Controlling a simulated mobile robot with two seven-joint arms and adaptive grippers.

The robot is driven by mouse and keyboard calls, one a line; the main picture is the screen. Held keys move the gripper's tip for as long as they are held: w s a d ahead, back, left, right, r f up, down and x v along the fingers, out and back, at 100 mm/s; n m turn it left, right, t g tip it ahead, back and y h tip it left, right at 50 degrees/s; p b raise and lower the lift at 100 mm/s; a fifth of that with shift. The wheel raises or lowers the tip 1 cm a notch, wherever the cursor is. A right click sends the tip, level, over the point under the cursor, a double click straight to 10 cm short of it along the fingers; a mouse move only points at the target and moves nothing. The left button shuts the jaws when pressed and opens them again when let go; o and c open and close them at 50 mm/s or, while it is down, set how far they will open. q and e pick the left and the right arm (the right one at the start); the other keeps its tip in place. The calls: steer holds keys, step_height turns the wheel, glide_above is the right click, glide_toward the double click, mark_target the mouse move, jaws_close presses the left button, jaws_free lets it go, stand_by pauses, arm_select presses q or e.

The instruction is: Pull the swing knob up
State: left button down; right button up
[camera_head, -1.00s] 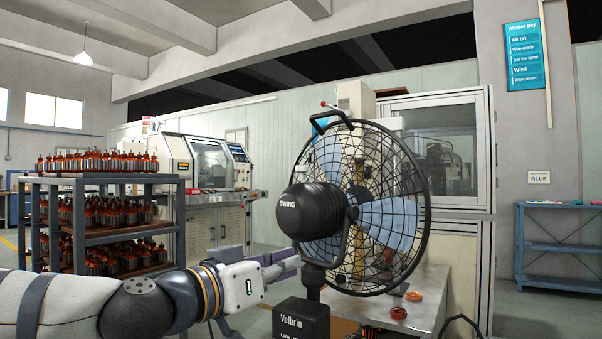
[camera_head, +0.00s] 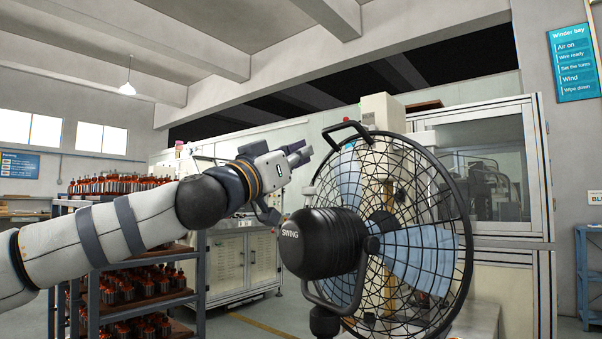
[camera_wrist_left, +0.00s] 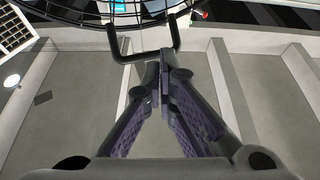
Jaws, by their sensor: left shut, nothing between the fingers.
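The black fan (camera_head: 405,240) stands in the middle right of the head view. Its dark motor housing (camera_head: 322,243) is marked SWING and faces me. A small pale knob (camera_head: 309,196) shows at the top of this housing, partly lost against the machine behind it. My left gripper (camera_head: 303,153) is raised above and slightly left of the knob, apart from it. Its fingers point right and are shut with nothing between them. In the left wrist view the closed fingertips (camera_wrist_left: 160,72) lie just below the fan's carry handle (camera_wrist_left: 146,55) in the picture. My right gripper is not in view.
The fan's wire guard and its top handle (camera_head: 345,130) are close to the right of my left gripper. A dark rack (camera_head: 150,262) with several copper-wound parts stands below my left arm. Machine cabinets (camera_head: 240,262) stand behind.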

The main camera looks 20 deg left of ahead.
mark_target(309, 196)
arm_select(q)
steer(key=shift+w+f+b, duration=0.1)
steer(key=shift+f+b, duration=0.3)
steer(key=shift+f, duration=1.6)
steer(key=shift+f, duration=0.6)
steer(key=shift+r, duration=0.1)
